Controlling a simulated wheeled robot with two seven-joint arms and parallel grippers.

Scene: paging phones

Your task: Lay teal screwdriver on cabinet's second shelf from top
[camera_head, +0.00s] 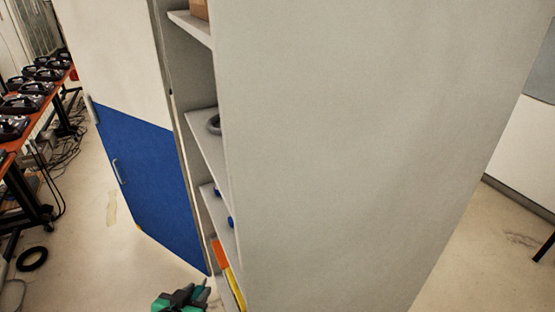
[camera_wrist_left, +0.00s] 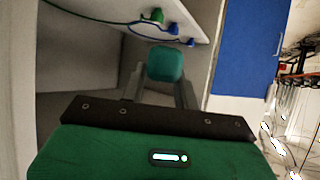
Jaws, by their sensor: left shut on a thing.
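My left gripper (camera_head: 192,292) is at the bottom edge of the head view, low in front of the cabinet (camera_head: 340,140). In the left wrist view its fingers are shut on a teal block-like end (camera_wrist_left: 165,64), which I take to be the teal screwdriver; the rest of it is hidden. The cabinet's open side shows a top shelf (camera_head: 190,27) with a brown box and a shelf below it (camera_head: 205,146) with a dark grey ring-shaped thing. My right gripper is not in view.
A lower shelf (camera_head: 213,200) holds blue things; a shelf in the wrist view (camera_wrist_left: 125,27) carries green and blue things with a cable. Orange and yellow items (camera_head: 221,254) stand lower. A blue-and-white door (camera_head: 150,180) stands left of the opening. Phones fill a table at far left.

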